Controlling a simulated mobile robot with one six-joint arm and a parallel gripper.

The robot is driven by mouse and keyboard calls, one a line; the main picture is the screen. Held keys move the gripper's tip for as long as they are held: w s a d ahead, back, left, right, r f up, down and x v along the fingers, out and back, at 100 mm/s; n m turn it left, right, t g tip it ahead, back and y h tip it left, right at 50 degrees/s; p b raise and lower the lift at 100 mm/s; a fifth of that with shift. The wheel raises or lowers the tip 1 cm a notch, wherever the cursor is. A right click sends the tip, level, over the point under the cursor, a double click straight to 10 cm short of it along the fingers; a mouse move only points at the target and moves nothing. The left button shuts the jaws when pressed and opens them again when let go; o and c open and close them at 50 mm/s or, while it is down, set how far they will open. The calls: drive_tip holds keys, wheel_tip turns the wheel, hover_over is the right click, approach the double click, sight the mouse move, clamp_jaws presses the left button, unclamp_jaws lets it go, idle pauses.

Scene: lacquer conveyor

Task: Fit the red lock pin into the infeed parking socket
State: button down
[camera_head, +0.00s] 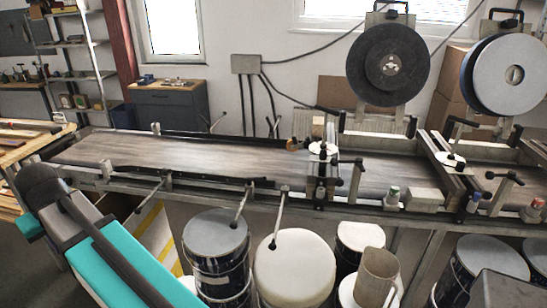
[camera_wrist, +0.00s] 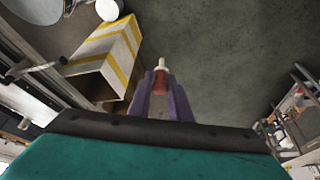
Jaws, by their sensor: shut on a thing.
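In the wrist view, the red lock pin (camera_wrist: 160,88) sits between the two purple fingers of my gripper (camera_wrist: 161,93). The fingers are shut on its red body. A pale tip points away from the gripper, over the dark floor. The pin touches nothing else that I can see. In the head view, my teal arm crosses the lower left, and neither gripper nor pin can be made out there. The conveyor (camera_head: 190,152) runs across the head view. I cannot pick out the infeed parking socket in either view.
Paint drums (camera_head: 217,252) and a white-lidded drum (camera_head: 294,270) stand below the conveyor, with a jug (camera_head: 376,277) beside them. Handles stick out along its front rail. Two large reels (camera_head: 388,64) stand above its right half. A yellow-striped box (camera_wrist: 105,55) is left of the pin.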

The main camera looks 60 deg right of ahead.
drive_tip(key=s+d+r+m+h+p, duration=0.2)
drive_tip(key=d+m, duration=0.5)
drive_tip(key=d, duration=1.4)
wheel_tip(320, 180, up, 3)
drive_tip(key=m+g+h+p, duration=0.1)
drive_tip(key=m+g+p, duration=0.6)
drive_tip(key=m, duration=1.2)
hover_over(322, 178)
drive_tip(key=s+a, duration=0.1)
drive_tip(key=a, duration=0.2)
drive_tip(key=shift+a+f+g, duration=0.1)
drive_tip(key=shift+f+g, duration=0.05)
drive_tip(key=shift+g, duration=0.15)
drive_tip(key=shift+f+b, duration=1.15)
drive_tip(key=shift+f, duration=1.25)
drive_tip(key=shift+f+b, duration=0.8)
drive_tip(key=shift+f, duration=0.75)
